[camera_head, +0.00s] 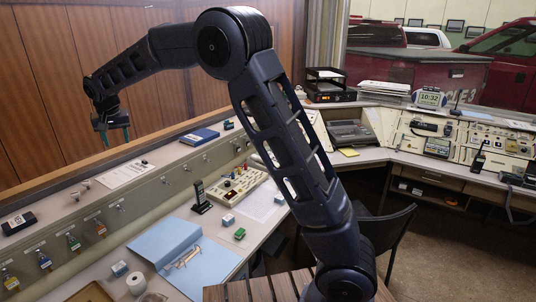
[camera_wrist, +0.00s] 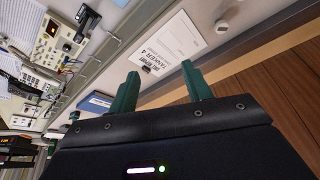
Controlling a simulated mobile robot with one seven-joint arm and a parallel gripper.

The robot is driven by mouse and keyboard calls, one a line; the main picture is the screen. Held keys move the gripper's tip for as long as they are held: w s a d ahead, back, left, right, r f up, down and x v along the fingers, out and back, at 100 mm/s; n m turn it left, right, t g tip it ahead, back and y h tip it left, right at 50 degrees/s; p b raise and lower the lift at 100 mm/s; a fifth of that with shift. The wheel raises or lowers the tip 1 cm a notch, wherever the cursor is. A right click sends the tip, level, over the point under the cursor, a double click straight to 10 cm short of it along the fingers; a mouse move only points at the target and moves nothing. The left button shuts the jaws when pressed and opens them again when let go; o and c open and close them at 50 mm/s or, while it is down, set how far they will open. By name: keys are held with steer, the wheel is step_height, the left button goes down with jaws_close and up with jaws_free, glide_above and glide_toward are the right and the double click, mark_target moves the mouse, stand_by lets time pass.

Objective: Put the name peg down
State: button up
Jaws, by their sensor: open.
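My gripper (camera_head: 116,140) is open over the back ledge, its two green fingers apart; they also show in the wrist view (camera_wrist: 160,85). I see nothing held between the fingers. A small dark piece (camera_wrist: 146,70) lies at the edge of the white "TANKER 4" sheet (camera_wrist: 168,42), beyond the fingertips and apart from them in that picture. It may be the name peg, but it is too small to tell. The sheet also lies on the ledge in the head view (camera_head: 124,174), below my gripper.
A blue book (camera_head: 199,137) lies on the ledge to the right. Several tagged keys hang on the panel below, such as a red-tagged one (camera_head: 100,228). A black handset (camera_head: 200,196) stands on the desk near a blue folder (camera_head: 180,250). A dark box (camera_head: 18,222) sits at far left.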

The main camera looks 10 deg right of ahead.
steer(key=s+d+r+m, duration=0.1)
steer(key=d+r, duration=0.2)
steer(key=d, duration=1)
steer(key=s+d+r, duration=0.1)
steer(key=d+r, duration=0.2)
steer(key=d, duration=0.9)
steer(key=d+r+m, duration=0.1)
steer(key=d+r, duration=0.2)
steer(key=d, duration=1)
steer(key=s+d+f, duration=0.2)
steer(key=s+d, duration=1.1)
steer(key=d, duration=0.3)
steer(key=s+d+f, duration=0.3)
steer(key=s+d, duration=0.1)
steer(key=s, duration=0.2)
steer(key=s+d+f+m+h, duration=0.1)
steer(key=s+d+f, duration=0.2)
steer(key=s, duration=0.4)
steer(key=shift+d+f+t, duration=0.35)
steer(key=shift+d+t, duration=0.05)
steer(key=shift+d, duration=0.1)
